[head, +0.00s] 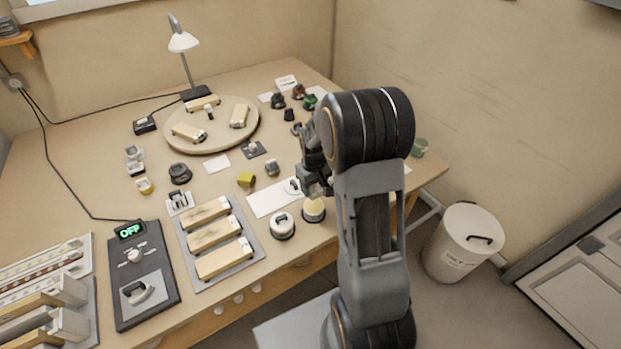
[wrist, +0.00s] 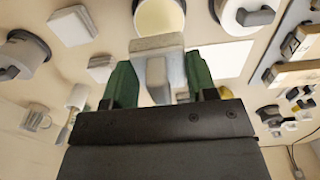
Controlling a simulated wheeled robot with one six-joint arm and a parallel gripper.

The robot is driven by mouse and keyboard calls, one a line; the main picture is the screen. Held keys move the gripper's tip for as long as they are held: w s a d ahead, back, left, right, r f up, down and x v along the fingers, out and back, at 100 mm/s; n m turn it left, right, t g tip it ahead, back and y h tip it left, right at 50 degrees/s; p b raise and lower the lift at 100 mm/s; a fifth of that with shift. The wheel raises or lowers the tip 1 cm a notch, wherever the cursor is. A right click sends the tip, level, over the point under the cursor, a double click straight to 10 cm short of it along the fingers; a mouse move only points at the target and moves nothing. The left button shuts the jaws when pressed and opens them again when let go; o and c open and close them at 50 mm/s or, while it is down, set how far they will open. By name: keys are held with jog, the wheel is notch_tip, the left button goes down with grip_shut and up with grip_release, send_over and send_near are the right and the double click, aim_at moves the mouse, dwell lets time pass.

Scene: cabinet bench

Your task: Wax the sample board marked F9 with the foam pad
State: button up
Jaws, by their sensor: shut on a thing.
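My gripper (wrist: 160,80) is shut on a pale grey pad with a grip on its back (wrist: 157,43), which looks like the foam pad. An open round tin with a cream-coloured filling (wrist: 160,14) is just beyond the pad; I cannot tell whether they touch. In the head view my gripper (head: 314,178) is above the bench, close to the cream-topped tin (head: 314,210). Wooden sample boards (head: 223,258) lie in a grey tray (head: 258,235), and more lie on a round wooden turntable (head: 215,141). The mark F9 is not readable on any board.
A dark control box (head: 142,270) with a green OFF display stands left of the tray. A white-lidded jar (head: 282,225) stands beside the tin. Small pots and pads (head: 180,173) are scattered mid-bench. A lamp (head: 184,43) stands at the back; a bin (head: 463,242) is right.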

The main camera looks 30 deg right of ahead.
aim_at(314, 206)
jog(key=shift+f+b, duration=2.05)
jog(key=shift+f, duration=0.85)
jog(key=shift+s+f+b, duration=0.1)
jog(key=shift+f+b, duration=0.3)
jog(key=shift+f, duration=0.15)
jog(key=shift+r, duration=0.1)
jog(key=shift+r+p, duration=2.65)
jog(key=shift+r, duration=0.8)
